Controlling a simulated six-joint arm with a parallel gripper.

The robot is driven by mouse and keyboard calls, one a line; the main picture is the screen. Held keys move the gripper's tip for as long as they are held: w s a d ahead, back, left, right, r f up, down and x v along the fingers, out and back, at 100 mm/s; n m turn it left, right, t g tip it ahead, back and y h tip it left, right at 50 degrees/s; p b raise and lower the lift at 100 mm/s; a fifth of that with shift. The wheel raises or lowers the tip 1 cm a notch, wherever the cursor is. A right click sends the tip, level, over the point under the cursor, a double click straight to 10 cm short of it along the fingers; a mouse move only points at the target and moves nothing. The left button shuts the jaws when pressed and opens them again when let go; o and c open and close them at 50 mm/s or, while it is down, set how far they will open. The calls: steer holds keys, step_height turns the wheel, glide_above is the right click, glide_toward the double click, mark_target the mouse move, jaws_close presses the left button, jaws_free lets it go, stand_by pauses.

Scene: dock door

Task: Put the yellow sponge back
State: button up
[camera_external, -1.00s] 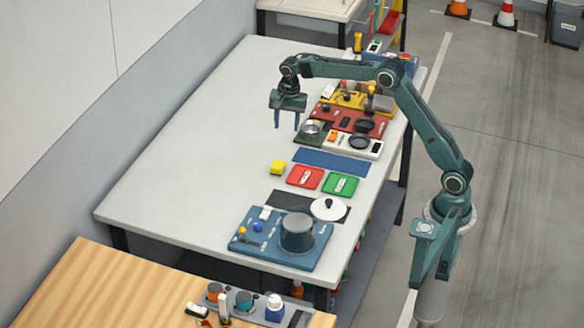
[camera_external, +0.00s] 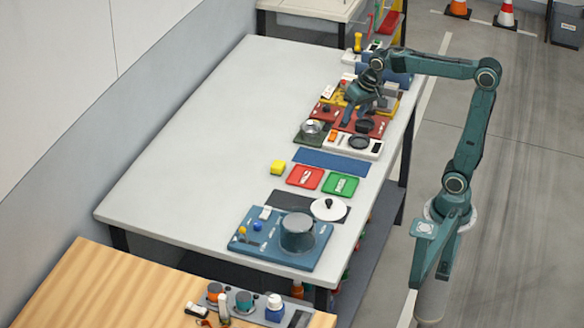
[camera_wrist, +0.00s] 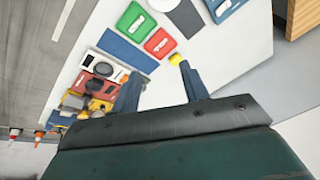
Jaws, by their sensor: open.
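My gripper (camera_external: 358,112) is above the red and yellow trays towards the far end of the table, well away from the block. In the wrist view my gripper (camera_wrist: 159,68) has its fingers wide apart with nothing between them.
A green tray (camera_external: 341,184) sits beside the red one, with a blue mat (camera_external: 331,162) behind. A blue board (camera_external: 270,252) with a dark pot (camera_external: 297,232) stands at the near end, beside a white lid (camera_external: 329,208). The table's left side is clear.

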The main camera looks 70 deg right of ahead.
steer(key=s+f+n+t, duration=0.1)
steer(key=s+f+n, duration=0.1)
steer(key=s, duration=0.5)
steer(key=s+a+f+n+t, duration=0.1)
steer(key=s+f+n, duration=0.2)
steer(key=s, duration=0.5)
steer(key=shift+s+a+n, duration=0.2)
steer(key=shift+n, duration=0.4)
